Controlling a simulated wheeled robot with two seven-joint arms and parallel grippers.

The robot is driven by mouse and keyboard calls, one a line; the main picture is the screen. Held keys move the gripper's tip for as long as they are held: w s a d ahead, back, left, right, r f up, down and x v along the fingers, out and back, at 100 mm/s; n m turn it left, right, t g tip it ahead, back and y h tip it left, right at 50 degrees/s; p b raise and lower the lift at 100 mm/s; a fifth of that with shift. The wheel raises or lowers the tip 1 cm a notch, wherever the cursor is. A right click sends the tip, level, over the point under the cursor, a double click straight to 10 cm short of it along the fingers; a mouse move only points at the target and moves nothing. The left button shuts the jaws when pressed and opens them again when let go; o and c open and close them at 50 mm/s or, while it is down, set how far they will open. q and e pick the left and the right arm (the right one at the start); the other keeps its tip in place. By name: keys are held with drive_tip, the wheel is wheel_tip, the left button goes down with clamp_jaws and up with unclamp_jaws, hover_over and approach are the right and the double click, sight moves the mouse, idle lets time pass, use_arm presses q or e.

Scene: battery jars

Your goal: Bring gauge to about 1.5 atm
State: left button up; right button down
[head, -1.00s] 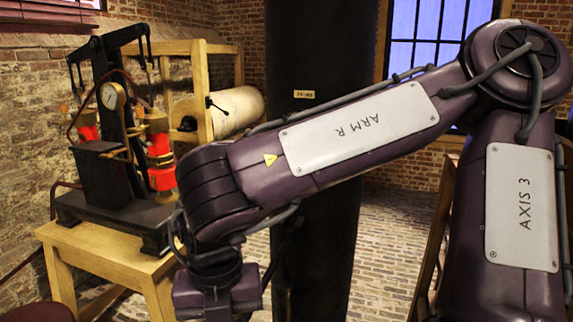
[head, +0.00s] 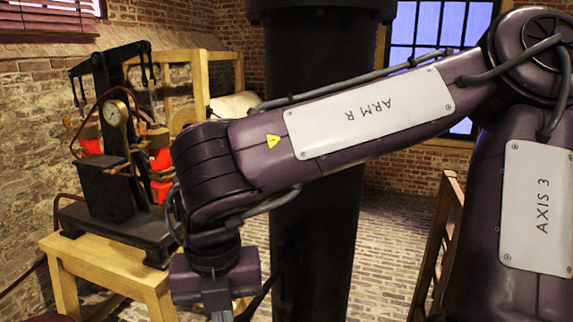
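The round pale gauge (head: 115,113) is on the dark upright of a pump-like apparatus (head: 110,190) at the left. Its face is small, and I cannot read the needle against the scale. Red and brownish jars (head: 160,160) stand on both sides of the upright. My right arm reaches across the view from the right, and its wrist hides part of the apparatus's right side. The body of my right gripper (head: 215,290) points down at the bottom edge, right of the apparatus and apart from the gauge. Its fingertips are cut off. My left gripper is not in view.
The apparatus stands on a wooden table (head: 110,262). Behind it is a wooden frame (head: 200,85) with a pale roll (head: 232,106), partly hidden by my arm. A thick dark column (head: 315,240) stands behind my arm. Brick floor (head: 390,250) is open to its right.

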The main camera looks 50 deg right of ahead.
drive_tip(key=shift+a+r, duration=0.1)
drive_tip(key=shift+r, duration=0.3)
drive_tip(key=shift+f, duration=0.1)
wheel_tip(320, 180, down, 14)
drive_tip(key=b, duration=1.3)
wheel_tip(320, 180, up, 14)
drive_tip(key=p, duration=1.1)
drive_tip(key=shift+p, duration=0.4)
drive_tip(key=shift+r, duration=0.2)
drive_tip(key=shift+f, duration=0.15)
